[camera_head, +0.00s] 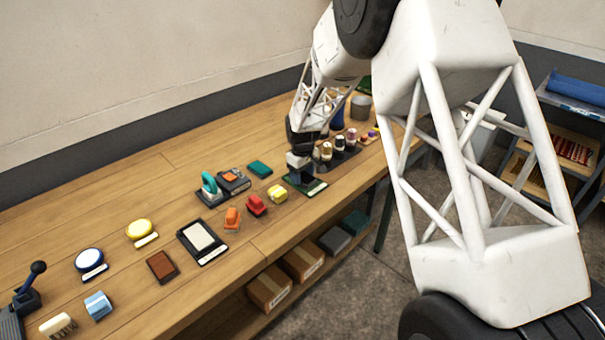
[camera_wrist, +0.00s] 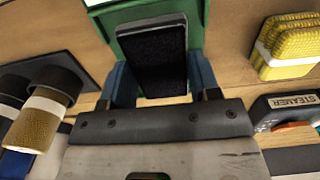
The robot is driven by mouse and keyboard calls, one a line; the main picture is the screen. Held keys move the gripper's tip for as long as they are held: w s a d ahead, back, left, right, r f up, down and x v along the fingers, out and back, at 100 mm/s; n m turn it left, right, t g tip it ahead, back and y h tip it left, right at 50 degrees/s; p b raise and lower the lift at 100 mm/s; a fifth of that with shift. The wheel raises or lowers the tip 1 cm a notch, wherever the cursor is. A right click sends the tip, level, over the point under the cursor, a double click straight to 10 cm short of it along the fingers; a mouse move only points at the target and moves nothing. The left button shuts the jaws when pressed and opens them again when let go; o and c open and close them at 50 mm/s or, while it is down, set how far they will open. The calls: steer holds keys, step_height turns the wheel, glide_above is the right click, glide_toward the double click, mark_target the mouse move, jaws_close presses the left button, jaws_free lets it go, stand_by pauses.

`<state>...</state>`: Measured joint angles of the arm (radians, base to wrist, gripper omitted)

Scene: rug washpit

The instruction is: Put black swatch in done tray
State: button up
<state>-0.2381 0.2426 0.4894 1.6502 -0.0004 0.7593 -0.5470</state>
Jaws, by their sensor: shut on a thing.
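The black swatch (camera_wrist: 152,55) is a dark, flat, rectangular piece in the wrist view, between the two blue fingers of my gripper (camera_wrist: 161,80). My gripper is shut on it. A green tray (camera_wrist: 196,20) with a pale label edge lies under and beyond the swatch. I cannot tell whether the swatch touches it, and I read no word on it. In the head view my gripper (camera_head: 299,176) is low over this green tray (camera_head: 315,187) on the wooden bench, and the swatch cannot be made out there.
Spools (camera_head: 327,151) stand in a dark rack close behind the gripper. A yellow bundle (camera_head: 277,194), a red piece (camera_head: 256,205) and a flat green piece (camera_head: 260,169) lie nearby. The bench's front edge is close.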

mark_target(302, 176)
stand_by(0.3)
steer(key=o, duration=1.3)
steer(key=shift+c, duration=0.2)
steer(key=shift+r, duration=0.15)
steer(key=shift+r, duration=3.35)
